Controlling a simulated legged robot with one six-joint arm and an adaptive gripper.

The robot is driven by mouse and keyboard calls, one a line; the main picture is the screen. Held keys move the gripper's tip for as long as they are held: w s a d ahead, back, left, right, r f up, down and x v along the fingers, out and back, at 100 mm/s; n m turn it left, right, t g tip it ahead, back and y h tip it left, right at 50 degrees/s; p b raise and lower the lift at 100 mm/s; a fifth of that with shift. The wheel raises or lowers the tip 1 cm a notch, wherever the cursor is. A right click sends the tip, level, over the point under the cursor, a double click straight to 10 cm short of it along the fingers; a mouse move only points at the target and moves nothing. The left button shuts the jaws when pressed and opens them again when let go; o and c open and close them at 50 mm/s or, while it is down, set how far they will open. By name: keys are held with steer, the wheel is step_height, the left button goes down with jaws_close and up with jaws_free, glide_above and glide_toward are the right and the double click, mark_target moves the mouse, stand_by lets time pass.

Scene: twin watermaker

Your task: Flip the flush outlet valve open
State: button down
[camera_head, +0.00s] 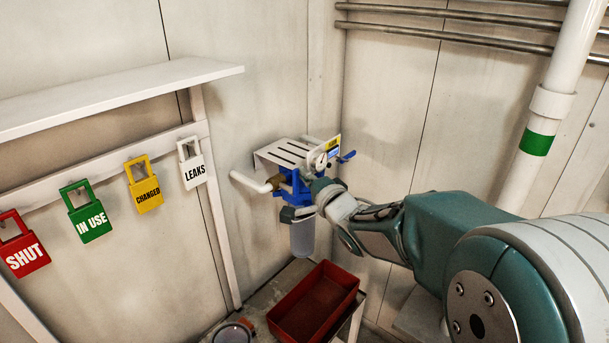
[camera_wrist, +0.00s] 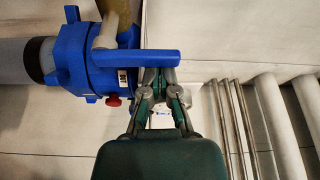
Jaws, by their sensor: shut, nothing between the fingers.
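The watermaker filter unit (camera_head: 292,182) is mounted on the wall, with a blue head and a grey housing below. In the wrist view, a blue valve lever (camera_wrist: 135,58) lies crosswise over the blue filter head (camera_wrist: 95,60), near a small white label. I cannot tell for sure that this is the flush outlet lever. My gripper (camera_wrist: 158,78) is shut and empty, its fingertips right at the lever's right part; contact is unclear. In the head view my gripper (camera_head: 322,190) is in front of the unit and hides part of it.
A pressure gauge (camera_head: 321,161) and a slotted bracket (camera_head: 284,153) sit atop the unit. Another blue handle (camera_head: 347,156) shows at right. A red knob (camera_wrist: 113,101) is under the head. A red bin (camera_head: 315,303) stands below. Hanging tags and a shelf (camera_head: 110,92) are left.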

mark_target(295, 183)
steer(key=shift+s+a+n, duration=0.1)
steer(key=shift+n, duration=0.3)
steer(key=n, duration=0.1)
steer(key=s+a+n+y, duration=0.1)
steer(key=n, duration=0.1)
steer(key=shift+t, duration=0.4)
steer(key=n, duration=0.1)
steer(key=n+y, duration=0.1)
steer(key=n, duration=0.1)
steer(key=s+a+n, duration=0.1)
steer(key=shift+f+n+y, duration=0.2)
steer(key=shift+n+y, duration=0.1)
steer(key=shift+n, duration=0.1)
steer(key=n, duration=0.1)
steer(key=n+y, duration=0.1)
steer(key=n, duration=0.1)
steer(key=shift+s+a+f+y, duration=0.3)
steer(key=shift+s+a, duration=0.05)
steer(key=shift+s, duration=0.05)
steer(key=n, duration=0.2)
steer(key=n+y, duration=0.1)
steer(key=f+n+g+y, duration=0.1)
steer(key=n, duration=0.1)
steer(key=shift+s+a+n, duration=0.3)
steer(key=shift+s+a, duration=0.1)
